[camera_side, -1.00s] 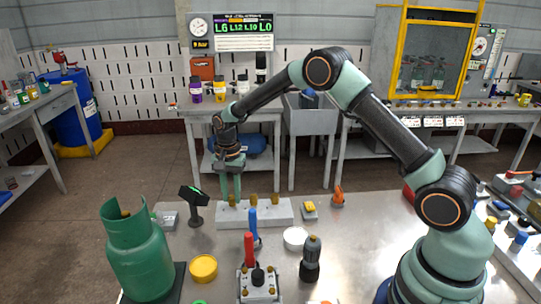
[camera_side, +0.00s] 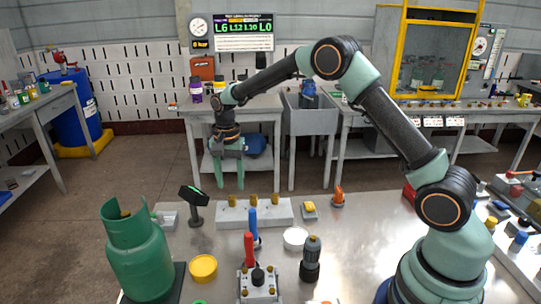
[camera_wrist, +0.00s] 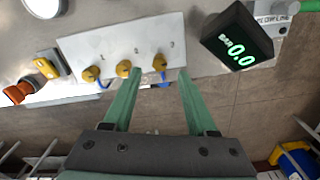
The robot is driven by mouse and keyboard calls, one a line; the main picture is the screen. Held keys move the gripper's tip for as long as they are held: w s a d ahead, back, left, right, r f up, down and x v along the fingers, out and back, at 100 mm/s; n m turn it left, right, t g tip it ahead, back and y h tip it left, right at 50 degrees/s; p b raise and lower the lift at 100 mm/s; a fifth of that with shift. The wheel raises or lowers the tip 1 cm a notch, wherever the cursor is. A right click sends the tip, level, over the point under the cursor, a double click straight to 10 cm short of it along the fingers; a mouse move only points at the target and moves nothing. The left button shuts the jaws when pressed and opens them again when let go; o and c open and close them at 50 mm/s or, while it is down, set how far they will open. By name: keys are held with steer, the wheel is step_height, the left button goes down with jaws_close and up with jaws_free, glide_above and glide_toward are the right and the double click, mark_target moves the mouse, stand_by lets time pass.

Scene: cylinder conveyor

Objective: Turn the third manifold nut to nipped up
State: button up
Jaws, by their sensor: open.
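The manifold is a pale block (camera_side: 262,216) on the bench, with three brass nuts in a row. In the wrist view the block (camera_wrist: 110,42) carries faint numbers. The third nut (camera_wrist: 159,63) is nearest the digital display and is the leftmost nut in the side view (camera_side: 232,201). The second nut (camera_wrist: 124,69) and first nut (camera_wrist: 91,75) stand beside it. My gripper (camera_side: 230,188) is open and empty, its fingertips above the third nut. In the wrist view the fingertips (camera_wrist: 160,73) lie either side of that nut, apart from it.
A black digital display (camera_wrist: 236,48) reading 0.0 stands beside the block, on a post in the side view (camera_side: 195,203). A green gas cylinder (camera_side: 139,255) stands front left. A blue-handled lever (camera_side: 253,220) rises close before the block. An orange-yellow device (camera_side: 309,210) lies right of it.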

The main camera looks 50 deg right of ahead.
mark_target(232, 197)
step_height(232, 197, up, 8)
steer(key=shift+f, duration=0.15)
stand_by(0.3)
steer(key=s+r+n+t, duration=0.3)
steer(key=s+r+n, duration=0.3)
steer(key=s+r, duration=0.45)
steer(key=s+f+n+t, duration=0.2)
steer(key=s+n, duration=0.4)
steer(key=s, duration=0.6)
steer(key=shift+s+a+t, duration=0.15)
steer(key=shift+a+t, duration=0.05)
steer(key=shift+t, duration=0.1)
